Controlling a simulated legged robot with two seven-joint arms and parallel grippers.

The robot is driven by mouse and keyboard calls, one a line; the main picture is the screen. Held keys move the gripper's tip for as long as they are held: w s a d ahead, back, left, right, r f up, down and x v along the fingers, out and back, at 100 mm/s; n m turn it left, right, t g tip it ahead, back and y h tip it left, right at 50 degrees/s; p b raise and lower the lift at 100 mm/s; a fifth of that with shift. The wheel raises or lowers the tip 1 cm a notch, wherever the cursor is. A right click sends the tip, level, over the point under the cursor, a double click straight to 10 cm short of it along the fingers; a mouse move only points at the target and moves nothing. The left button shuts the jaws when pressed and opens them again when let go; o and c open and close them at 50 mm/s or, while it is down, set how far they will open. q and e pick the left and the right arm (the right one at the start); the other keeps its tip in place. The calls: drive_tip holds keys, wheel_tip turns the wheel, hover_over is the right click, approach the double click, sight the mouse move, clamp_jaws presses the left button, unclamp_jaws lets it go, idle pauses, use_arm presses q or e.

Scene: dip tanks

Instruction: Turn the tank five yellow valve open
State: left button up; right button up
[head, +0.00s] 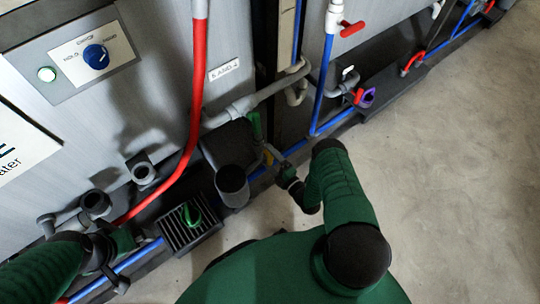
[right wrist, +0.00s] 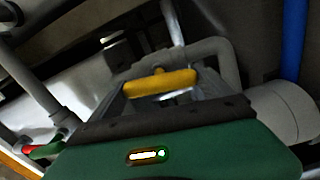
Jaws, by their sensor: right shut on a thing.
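The yellow valve (right wrist: 160,83) shows in the right wrist view as a yellow handle just beyond the gripper body, in front of grey pipes. In the head view it is a small yellow patch (head: 267,157) low by the tank wall, partly hidden by my gripper. My right gripper (head: 272,157) reaches down to it and is shut on the yellow handle. My left gripper (head: 112,250) is at the lower left, near grey pipe ends; its fingers are too dark and small to read.
A green valve handle (head: 254,125) stands close above the right gripper. A grey pipe (head: 270,90), a dark open cup (head: 232,186) and a drain grate (head: 188,228) with a green handle lie nearby. A red hose (head: 197,75) runs down the tank. The floor (head: 460,170) on the right is clear.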

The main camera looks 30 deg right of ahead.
use_arm(q)
drive_tip(key=shift+r+p, duration=0.35)
drive_tip(key=shift+r, duration=0.15)
use_arm(e)
drive_tip(key=shift+s+a+f+n, duration=0.1)
drive_tip(key=shift+a+f+n, duration=0.05)
drive_tip(key=shift+n, duration=0.75)
drive_tip(key=shift+f, duration=0.1)
drive_tip(key=o, duration=1.1)
